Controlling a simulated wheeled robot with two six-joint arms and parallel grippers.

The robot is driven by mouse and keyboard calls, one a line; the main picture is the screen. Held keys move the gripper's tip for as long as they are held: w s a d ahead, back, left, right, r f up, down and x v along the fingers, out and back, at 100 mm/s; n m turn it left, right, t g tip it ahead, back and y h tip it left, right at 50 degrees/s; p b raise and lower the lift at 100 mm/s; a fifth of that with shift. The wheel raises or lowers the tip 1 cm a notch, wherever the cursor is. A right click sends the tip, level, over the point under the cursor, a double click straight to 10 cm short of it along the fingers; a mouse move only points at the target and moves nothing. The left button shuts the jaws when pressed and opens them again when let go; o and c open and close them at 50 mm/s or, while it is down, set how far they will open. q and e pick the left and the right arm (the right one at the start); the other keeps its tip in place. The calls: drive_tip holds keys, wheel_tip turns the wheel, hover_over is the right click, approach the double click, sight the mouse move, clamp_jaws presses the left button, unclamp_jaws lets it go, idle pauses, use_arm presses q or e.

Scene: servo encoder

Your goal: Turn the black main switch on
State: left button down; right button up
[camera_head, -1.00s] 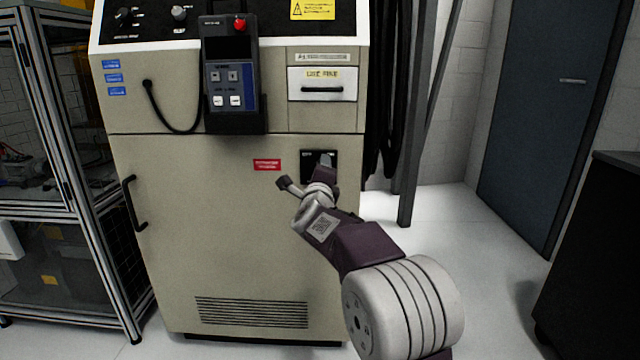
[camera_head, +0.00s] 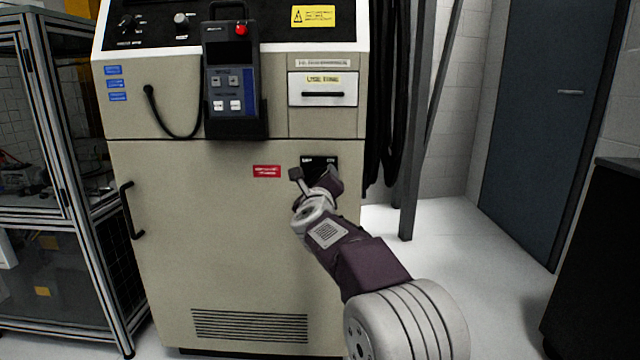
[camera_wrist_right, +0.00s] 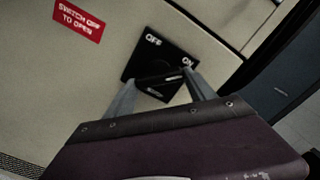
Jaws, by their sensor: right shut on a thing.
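The black main switch (camera_head: 319,161) is on the front of the beige cabinet (camera_head: 230,240), below the drawer. In the right wrist view its black plate (camera_wrist_right: 145,62) shows the words OFF and ON, and the plate looks tilted. My right gripper (camera_wrist_right: 160,79) is at the switch, its two grey fingers on either side of the handle, shut on it. The handle lies mostly hidden between the fingers, with an edge pointing toward ON. In the head view the right wrist covers the lower part of the switch. My left gripper is in neither view.
A red label (camera_head: 267,171) sits left of the switch. A teach pendant (camera_head: 233,85) with a red button hangs above on the cabinet, its cable looping left. A black door handle (camera_head: 132,210) is at the left. Black cables (camera_head: 392,100) hang at the right, beside a grey post.

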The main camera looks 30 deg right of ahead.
drive_tip(key=o, duration=1.4)
drive_tip(key=p+v, duration=0.1)
drive_tip(key=v, duration=0.8)
drive_tip(key=shift+p, duration=0.3)
